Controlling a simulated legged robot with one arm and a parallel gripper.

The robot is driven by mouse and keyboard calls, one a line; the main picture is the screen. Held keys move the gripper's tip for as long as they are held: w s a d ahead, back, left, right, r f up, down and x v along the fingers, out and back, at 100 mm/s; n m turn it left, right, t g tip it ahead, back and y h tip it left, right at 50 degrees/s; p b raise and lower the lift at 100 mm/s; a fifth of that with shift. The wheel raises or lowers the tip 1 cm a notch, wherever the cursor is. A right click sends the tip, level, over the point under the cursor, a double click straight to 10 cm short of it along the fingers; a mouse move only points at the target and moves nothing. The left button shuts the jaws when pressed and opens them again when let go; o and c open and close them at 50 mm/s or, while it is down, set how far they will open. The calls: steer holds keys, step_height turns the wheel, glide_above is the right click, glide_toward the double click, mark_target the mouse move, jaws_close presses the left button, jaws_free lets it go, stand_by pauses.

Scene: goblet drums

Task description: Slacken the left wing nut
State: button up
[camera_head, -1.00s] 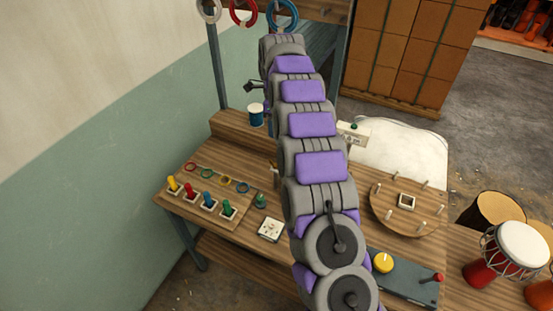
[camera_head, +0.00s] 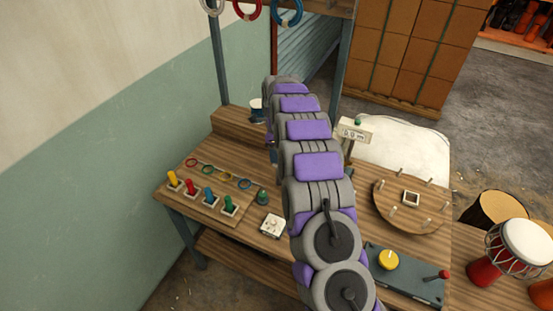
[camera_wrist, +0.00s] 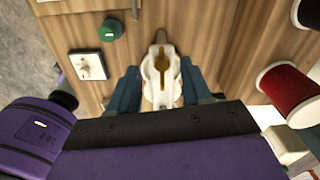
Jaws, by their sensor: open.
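In the wrist view, a brass, wing-like piece (camera_wrist: 162,62) sits in a white fitting (camera_wrist: 160,92) on the wooden bench; I take it for a wing nut, but cannot tell whether it is the left one. My gripper (camera_wrist: 161,84) is open, with a blue-grey finger on each side of the white fitting. I cannot tell whether either finger touches it. The lower part of the fitting is hidden by my gripper body. In the head view, my arm hides the gripper and this fitting.
A green knob (camera_wrist: 111,29) and a white switch plate (camera_wrist: 88,65) lie left of the fitting, a red spool (camera_wrist: 287,92) to its right. On the bench (camera_head: 222,148) stand coloured pegs (camera_head: 191,186), a round pegboard (camera_head: 412,218), a control box (camera_head: 405,277) and a digital display (camera_head: 354,132).

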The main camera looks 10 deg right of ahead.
steer(key=shift+f, duration=0.75)
steer(key=shift+d+f, duration=0.5)
steer(key=shift+f, duration=0.2)
steer(key=shift+a, duration=0.1)
steer(key=shift+a, duration=0.25)
steer(key=c, duration=0.4)
steer(key=shift+d, duration=0.15)
jaws_close()
